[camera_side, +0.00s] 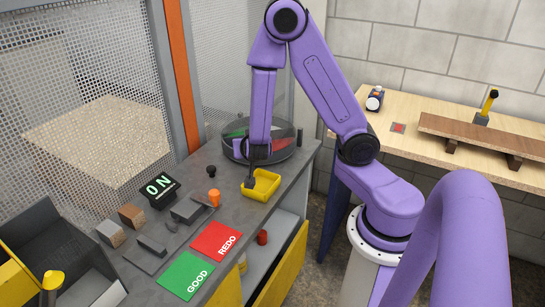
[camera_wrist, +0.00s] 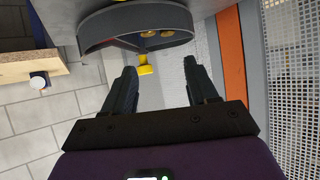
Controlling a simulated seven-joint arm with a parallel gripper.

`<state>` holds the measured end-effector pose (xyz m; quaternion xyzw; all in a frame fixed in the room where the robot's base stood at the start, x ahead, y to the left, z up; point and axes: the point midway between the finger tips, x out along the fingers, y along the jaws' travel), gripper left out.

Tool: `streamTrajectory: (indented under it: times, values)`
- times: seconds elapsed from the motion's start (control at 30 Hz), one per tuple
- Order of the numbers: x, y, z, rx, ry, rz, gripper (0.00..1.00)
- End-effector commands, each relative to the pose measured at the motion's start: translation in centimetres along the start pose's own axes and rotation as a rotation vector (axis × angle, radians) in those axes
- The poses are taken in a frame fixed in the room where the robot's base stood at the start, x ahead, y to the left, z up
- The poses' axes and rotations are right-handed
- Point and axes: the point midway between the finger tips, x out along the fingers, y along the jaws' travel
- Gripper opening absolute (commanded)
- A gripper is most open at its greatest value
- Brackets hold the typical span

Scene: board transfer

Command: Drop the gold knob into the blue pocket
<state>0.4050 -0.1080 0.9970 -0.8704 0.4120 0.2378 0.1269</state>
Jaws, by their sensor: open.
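A round grey tray (camera_side: 285,150) with walled pockets stands at the back of the grey bench, partly behind my arm.
An orange peg (camera_side: 214,198) and a black knob (camera_side: 210,171) stand left of the bin. A green GOOD card (camera_side: 180,272) and a red REDO card (camera_side: 210,236) lie in front. An ON display (camera_side: 159,189) stands at left. Mesh fencing borders the bench.

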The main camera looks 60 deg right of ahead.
Motion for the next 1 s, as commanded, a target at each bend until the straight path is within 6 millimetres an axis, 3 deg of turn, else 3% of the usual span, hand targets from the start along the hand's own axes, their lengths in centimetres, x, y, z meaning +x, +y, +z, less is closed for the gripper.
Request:
streamTrajectory:
  times: [0.13, 0.23, 0.33, 0.43, 0.57, 0.7, 0.83, 1.0]
  values:
    - [-3.1, -5.0, 2.5, -0.049, -0.175, -0.253, 0.58]
    - [-7.3, -8.2, 4.8, -0.142, -0.326, -0.465, 0.58]
    - [-11.9, -9.8, 6.9, -0.264, -0.459, -0.647, 0.58]
    - [-16.8, -9.9, 8.7, -0.421, -0.575, -0.808, 0.58]
    - [-22.9, -7.7, 10.6, -0.686, -0.698, -0.988, 0.58]
    - [-27.4, -2.9, 11.5, -1.029, -0.771, -1.108, 0.58]
    - [-28.9, 2.1, 10.9, -1.351, -0.767, -1.133, 0.58]
    - [-28.4, 6.6, 9.1, -1.65, -0.704, -1.078, 0.58]
